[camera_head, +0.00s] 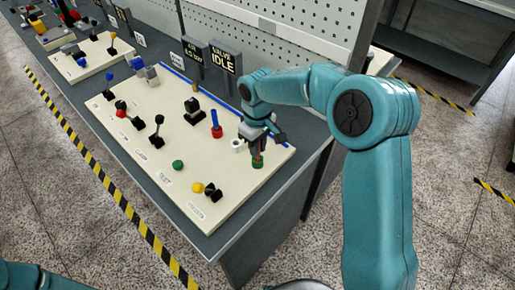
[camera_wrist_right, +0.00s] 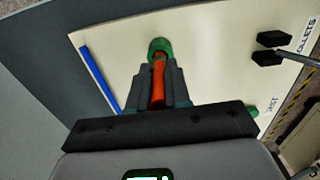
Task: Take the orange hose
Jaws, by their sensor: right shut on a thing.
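The orange hose (camera_wrist_right: 158,85) stands in a green round holder (camera_wrist_right: 160,46) in the right wrist view. The dark fingers of my right gripper (camera_wrist_right: 160,72) lie on both sides of the hose and are shut on it. In the head view, this gripper (camera_head: 257,148) points down at the green holder (camera_head: 258,162), near the right edge of the cream board (camera_head: 225,215). There the fingers hide most of the hose. My left gripper is out of view; only a piece of teal arm shows at the lower left.
A blue hose stands in a red holder (camera_head: 216,132) left of my right gripper. A white ring (camera_head: 237,145) lies close by. Black levers, a green button (camera_head: 178,165) and a yellow knob (camera_head: 197,188) are on the board. A VALVE IDLE sign (camera_head: 225,60) stands behind.

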